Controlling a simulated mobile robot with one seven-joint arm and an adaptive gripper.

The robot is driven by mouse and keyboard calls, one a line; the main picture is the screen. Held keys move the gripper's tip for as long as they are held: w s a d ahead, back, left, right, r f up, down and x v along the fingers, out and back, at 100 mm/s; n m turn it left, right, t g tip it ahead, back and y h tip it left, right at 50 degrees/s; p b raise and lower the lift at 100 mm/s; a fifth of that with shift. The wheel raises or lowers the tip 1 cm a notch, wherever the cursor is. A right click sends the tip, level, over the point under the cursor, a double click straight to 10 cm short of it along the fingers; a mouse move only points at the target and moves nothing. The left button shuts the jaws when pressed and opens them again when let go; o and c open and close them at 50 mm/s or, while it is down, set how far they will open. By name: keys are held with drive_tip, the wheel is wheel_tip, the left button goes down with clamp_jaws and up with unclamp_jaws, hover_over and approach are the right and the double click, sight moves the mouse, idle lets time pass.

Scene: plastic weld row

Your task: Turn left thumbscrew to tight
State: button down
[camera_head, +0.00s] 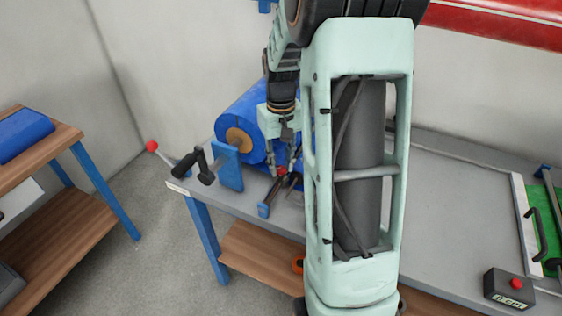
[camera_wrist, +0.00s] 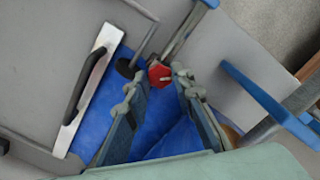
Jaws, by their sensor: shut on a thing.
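A red thumbscrew (camera_wrist: 159,74) with a pale mark on its face sits between my fingertips in the wrist view. My gripper (camera_wrist: 158,79) is shut on it, one finger on each side. The fingers and arm hide part of the mount. No second thumbscrew can be made out; my arm covers the bench to the right.
A blue roll (camera_head: 240,112) on a blue bracket (camera_head: 229,168) stands left of my gripper. A lever with a red ball (camera_head: 152,146) juts out at left. A metal bar with a black handle (camera_wrist: 85,89) lies close by. A button box (camera_head: 511,289) sits at the right.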

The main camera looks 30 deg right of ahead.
drive_tip(key=m+p, duration=0.1)
drive_tip(key=m, duration=0.5)
drive_tip(key=shift+r, duration=0.1)
drive_tip(key=m+p, duration=0.2)
drive_tip(key=m, duration=0.4)
drive_tip(key=shift+m, duration=0.3)
drive_tip(key=m+p, duration=0.1)
drive_tip(key=m, duration=0.2)
drive_tip(key=shift+m+p, duration=0.4)
drive_tip(key=m+p, duration=0.2)
drive_tip(key=m, duration=0.1)
drive_tip(key=shift+a+r+m, duration=0.1)
drive_tip(key=shift+m, duration=0.2)
drive_tip(key=m+p, duration=0.3)
drive_tip(key=m, duration=0.2)
drive_tip(key=shift+f+m+p, duration=0.2)
drive_tip(key=shift+m+p, duration=0.1)
drive_tip(key=c, duration=1.7)
unclamp_jaws()
drive_tip(key=shift+o, duration=0.2)
